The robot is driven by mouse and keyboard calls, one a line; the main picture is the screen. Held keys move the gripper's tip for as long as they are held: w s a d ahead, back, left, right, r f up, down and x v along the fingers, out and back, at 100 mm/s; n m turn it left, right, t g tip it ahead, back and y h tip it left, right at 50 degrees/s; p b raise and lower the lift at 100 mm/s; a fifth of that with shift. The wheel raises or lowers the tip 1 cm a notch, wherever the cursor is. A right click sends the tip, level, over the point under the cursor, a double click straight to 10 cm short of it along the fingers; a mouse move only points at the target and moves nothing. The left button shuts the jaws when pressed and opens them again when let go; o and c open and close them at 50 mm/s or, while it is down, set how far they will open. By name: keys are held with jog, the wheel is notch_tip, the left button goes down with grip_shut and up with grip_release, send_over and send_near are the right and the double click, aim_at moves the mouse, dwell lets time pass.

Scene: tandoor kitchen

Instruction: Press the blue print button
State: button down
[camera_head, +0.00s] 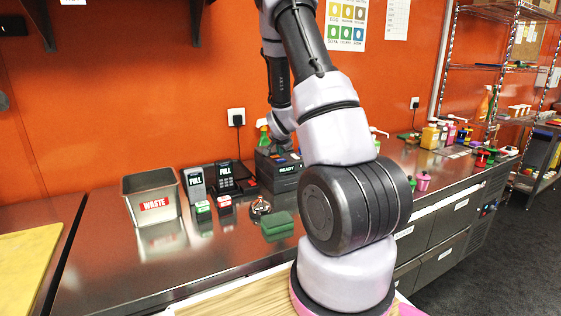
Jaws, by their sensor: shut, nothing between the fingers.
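A dark box-shaped machine (283,171) with a small screen reading READY stands on the steel counter against the orange wall. Its top is partly covered by my arm, and I cannot clearly make out the blue print button. My gripper (285,146) is small and partly hidden behind my own arm, just above the top of this machine. It appears shut and empty. I cannot tell whether it touches the machine.
A steel WASTE bin (139,206), two dark terminals reading FULL (226,179), small stamp-like items and a green block (277,226) stand left of the machine. Bottles and a pink container (423,181) are on the right. Bare counter (110,276) lies at front left.

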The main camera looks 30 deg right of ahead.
aim_at(280, 161)
jog(key=shift+f, duration=0.4)
jog(key=shift+f, duration=0.35)
dwell(0.5)
dwell(0.3)
jog(key=shift+r, duration=3.3)
